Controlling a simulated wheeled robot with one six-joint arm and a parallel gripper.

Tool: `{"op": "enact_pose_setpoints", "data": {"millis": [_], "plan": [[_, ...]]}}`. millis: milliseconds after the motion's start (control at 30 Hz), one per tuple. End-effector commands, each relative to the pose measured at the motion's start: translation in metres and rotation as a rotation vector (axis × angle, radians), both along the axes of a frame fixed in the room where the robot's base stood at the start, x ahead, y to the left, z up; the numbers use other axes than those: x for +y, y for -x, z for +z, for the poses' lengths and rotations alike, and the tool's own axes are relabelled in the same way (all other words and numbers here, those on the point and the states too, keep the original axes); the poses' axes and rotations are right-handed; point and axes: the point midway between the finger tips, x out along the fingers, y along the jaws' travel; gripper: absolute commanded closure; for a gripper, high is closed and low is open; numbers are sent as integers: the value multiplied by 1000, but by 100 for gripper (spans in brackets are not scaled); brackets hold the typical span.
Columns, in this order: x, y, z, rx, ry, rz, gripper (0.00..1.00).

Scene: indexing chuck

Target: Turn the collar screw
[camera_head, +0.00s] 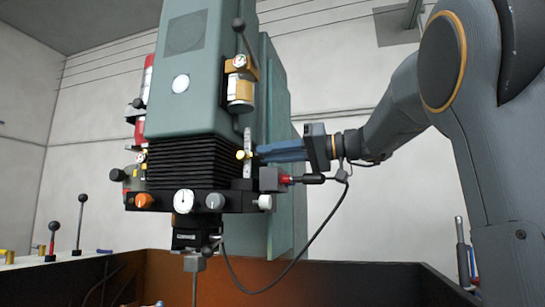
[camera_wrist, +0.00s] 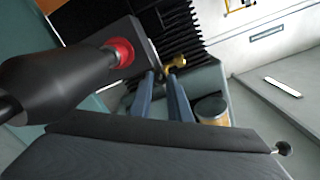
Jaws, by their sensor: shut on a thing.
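The collar screw, a small brass-coloured knob (camera_head: 241,155), sits on the right side of the machine head, at the lower end of a pale upright scale. It also shows in the wrist view (camera_wrist: 174,66). My gripper (camera_head: 254,153) reaches in from the right with its blue fingers level. In the wrist view, the fingertips (camera_wrist: 164,76) are at the screw, shut on it. The fingers partly hide the screw, so its turn angle cannot be read. The chuck (camera_head: 195,238) hangs below the head with a grey tool pointing down.
A black plug with a red ring (camera_head: 284,180) and a hanging cable lies just under my gripper; the plug is large and close in the wrist view (camera_wrist: 60,80). Black bellows (camera_head: 185,163) are beside the screw.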

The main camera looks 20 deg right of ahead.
Motion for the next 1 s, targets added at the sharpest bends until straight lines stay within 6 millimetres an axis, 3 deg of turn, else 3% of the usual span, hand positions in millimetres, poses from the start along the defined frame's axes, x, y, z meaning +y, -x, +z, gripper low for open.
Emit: {"op": "enact_pose_setpoints", "data": {"millis": [500,533,633,1000], "plan": [[2,1,2,16,-12,4,100],[2,1,2,16,-12,4,82],[1,1,1,16,-12,4,65],[-5,2,0,16,-12,-2,65]]}}
